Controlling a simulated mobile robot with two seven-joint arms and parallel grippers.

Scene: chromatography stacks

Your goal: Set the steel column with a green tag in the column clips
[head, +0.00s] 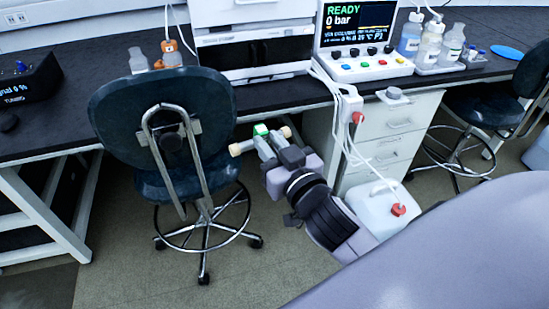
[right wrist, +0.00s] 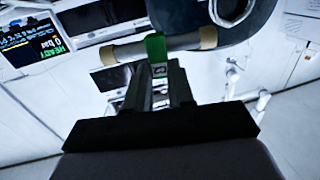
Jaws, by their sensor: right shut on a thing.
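The steel column with a green tag is held up in the air in the head view, its green tag (head: 261,130) on top and tan end fittings at both sides. My right gripper (head: 267,144) is shut on the middle of the column. In the right wrist view the column (right wrist: 186,42) lies crosswise between the fingertips (right wrist: 159,78), with the green tag standing at its middle. The column is in front of the bench edge, right of the near chair. I cannot make out the column clips. My left gripper is not in view.
A dark bench (head: 275,97) carries the instrument stack (head: 253,48) and a control unit (head: 356,40) reading READY, 0 bar. A chair (head: 120,105) stands close left of the gripper. White drawers (head: 392,135), a tubed white jug (head: 376,212) and several bottles are at right.

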